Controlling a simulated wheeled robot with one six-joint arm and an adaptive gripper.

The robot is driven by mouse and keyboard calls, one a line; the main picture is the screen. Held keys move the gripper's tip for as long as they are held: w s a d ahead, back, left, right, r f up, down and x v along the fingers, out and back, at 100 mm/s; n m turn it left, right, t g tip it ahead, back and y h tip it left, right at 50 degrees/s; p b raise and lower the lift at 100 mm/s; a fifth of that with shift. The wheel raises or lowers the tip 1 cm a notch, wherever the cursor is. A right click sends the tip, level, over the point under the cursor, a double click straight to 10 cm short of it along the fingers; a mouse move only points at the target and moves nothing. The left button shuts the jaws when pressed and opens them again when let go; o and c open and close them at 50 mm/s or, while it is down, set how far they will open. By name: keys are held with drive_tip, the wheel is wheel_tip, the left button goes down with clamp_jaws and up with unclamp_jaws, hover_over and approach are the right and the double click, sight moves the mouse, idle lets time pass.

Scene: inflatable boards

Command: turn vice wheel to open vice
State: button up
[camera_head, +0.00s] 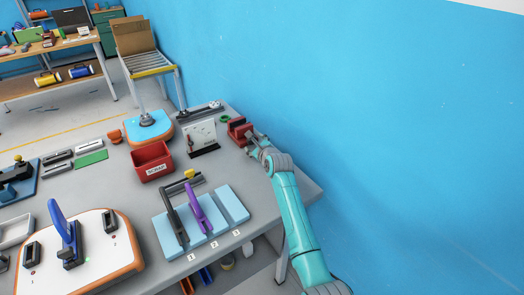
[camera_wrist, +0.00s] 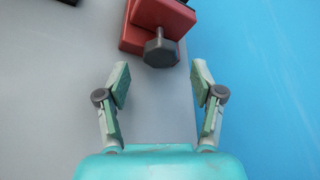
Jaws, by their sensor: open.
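The red vice (camera_head: 238,129) stands at the far right end of the grey table, close to the blue wall. In the wrist view its red body (camera_wrist: 141,36) shows at the top, with the grey wheel (camera_wrist: 160,50) on a short shaft facing me. My gripper (camera_wrist: 161,82) is open and empty. Its two fingers point at the vice, with the wheel just ahead of the gap between the fingertips and apart from them. In the head view my gripper (camera_head: 256,143) reaches the near side of the vice; the wheel is hard to make out there. The jaw opening cannot be judged.
A small green ring (camera_head: 225,118) and a white gauge panel (camera_head: 201,136) stand left of the vice. A red bin (camera_head: 152,161) and light blue boards (camera_head: 232,204) with tools lie nearer. The blue wall (camera_head: 380,120) closes off the right.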

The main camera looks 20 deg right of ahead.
drive_tip(key=v, duration=0.8)
drive_tip(key=shift+s, duration=0.1)
drive_tip(key=shift+d, duration=0.1)
